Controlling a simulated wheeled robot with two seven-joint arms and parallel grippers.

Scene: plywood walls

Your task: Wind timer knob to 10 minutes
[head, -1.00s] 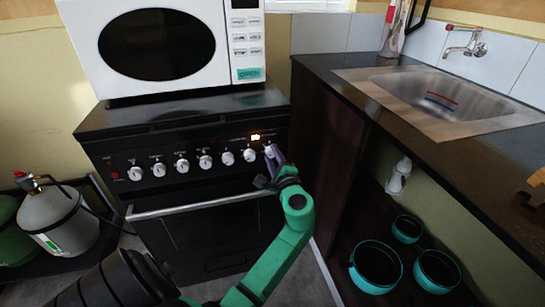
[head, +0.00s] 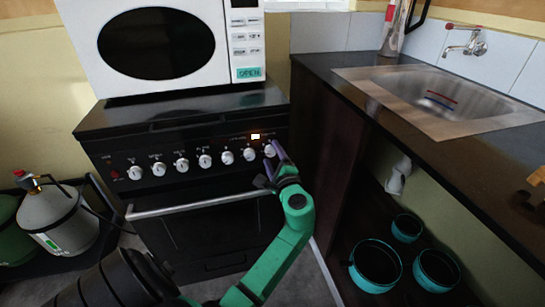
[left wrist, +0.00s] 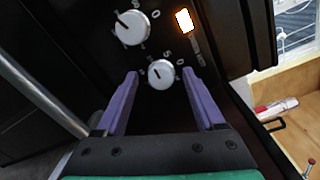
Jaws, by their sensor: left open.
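The timer knob (head: 269,150) is the small white rightmost knob on the black stove's front panel, below and right of a lit display (head: 255,136). In the left wrist view the knob (left wrist: 160,74) has a short dark pointer line tilted up and left, with small printed numerals around it. My left gripper (head: 271,158), with purple fingers on a green arm, is at the knob. The left wrist view shows its fingers (left wrist: 160,76) open, one on each side of the knob, with visible gaps. My right gripper is not in view.
Another white knob (left wrist: 130,27) is close on the left, in a row of several. The oven handle (head: 200,205) runs below. A white microwave (head: 160,45) stands on the stove. The dark sink counter (head: 350,90) is close on the right, with teal pots (head: 375,265) below.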

